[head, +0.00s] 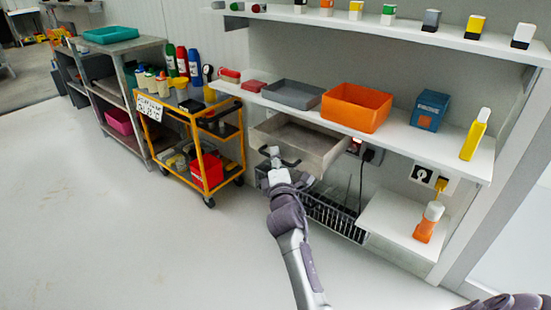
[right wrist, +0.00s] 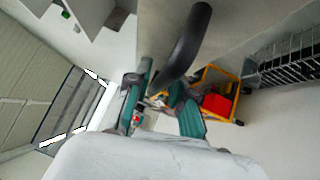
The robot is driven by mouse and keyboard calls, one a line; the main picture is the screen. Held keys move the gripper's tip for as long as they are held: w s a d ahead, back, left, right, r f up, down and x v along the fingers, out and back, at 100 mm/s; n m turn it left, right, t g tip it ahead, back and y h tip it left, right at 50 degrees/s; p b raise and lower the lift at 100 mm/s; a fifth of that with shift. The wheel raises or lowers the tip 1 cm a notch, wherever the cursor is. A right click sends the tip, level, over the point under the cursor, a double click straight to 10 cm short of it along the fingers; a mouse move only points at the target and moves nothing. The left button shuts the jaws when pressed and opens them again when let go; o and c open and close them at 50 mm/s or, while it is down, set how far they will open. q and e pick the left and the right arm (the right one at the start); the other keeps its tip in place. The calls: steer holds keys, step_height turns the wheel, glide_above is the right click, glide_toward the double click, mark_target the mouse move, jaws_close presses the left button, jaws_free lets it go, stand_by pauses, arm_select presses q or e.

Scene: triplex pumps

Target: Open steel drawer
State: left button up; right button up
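The steel drawer (head: 318,148) hangs under the white workbench shelf in the head view. It is pulled part way out and its empty grey inside shows. A black curved handle (head: 289,162) is on its front; it looms large in the right wrist view (right wrist: 188,45). My right gripper (head: 272,165) is at the handle, in front of the drawer. In the right wrist view its two green-padded fingers (right wrist: 160,108) stand apart, with the handle's lower end between or just beyond them. Contact cannot be told. My left gripper is not in view.
An orange trolley (head: 187,125) with bottles and a red bin stands left of the drawer. A black wire basket (head: 335,217) sits below it. An orange bin (head: 352,107) and grey tray (head: 293,94) rest on the shelf above. The floor in front is clear.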

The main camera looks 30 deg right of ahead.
steer(key=v, duration=0.7)
steer(key=shift+s, duration=0.25)
steer(key=shift+a+f, duration=0.1)
